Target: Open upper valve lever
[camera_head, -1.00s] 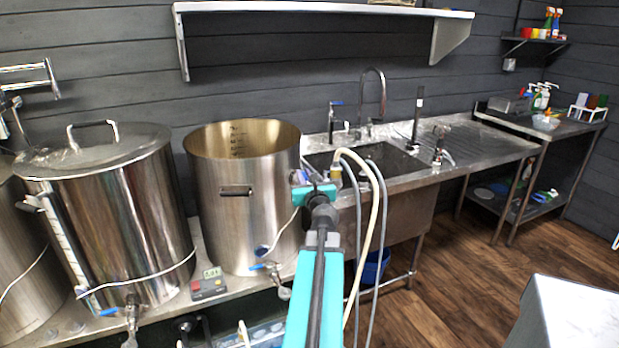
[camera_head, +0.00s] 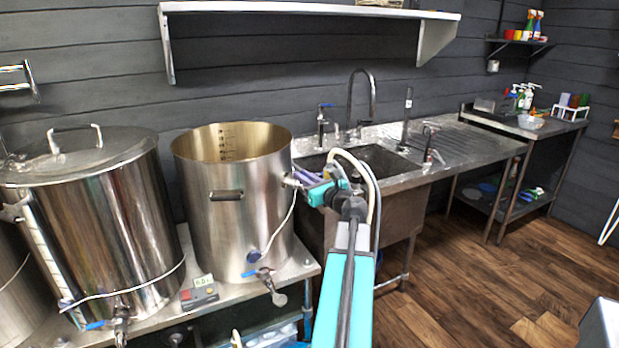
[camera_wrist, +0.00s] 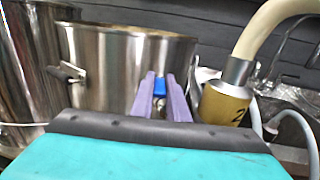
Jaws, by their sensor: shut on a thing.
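The open steel kettle (camera_head: 235,205) stands on the steel bench, and it fills the left-middle of the wrist view (camera_wrist: 110,70). My gripper (camera_head: 300,179) reaches to the kettle's upper right side. In the wrist view my purple fingers (camera_wrist: 159,80) are closed around a small blue lever (camera_wrist: 159,87), the upper valve lever. In the head view the fingers and wrist mostly hide this lever. A lower valve (camera_head: 268,283) with a blue lever hangs at the kettle's front base.
A pale hose with a brass fitting (camera_wrist: 226,103) stands close right of my fingers. A lidded kettle (camera_head: 105,225) is at left. The sink (camera_head: 375,160) lies behind my gripper. A controller (camera_head: 199,293) sits on the bench. Open wooden floor (camera_head: 450,285) lies at right.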

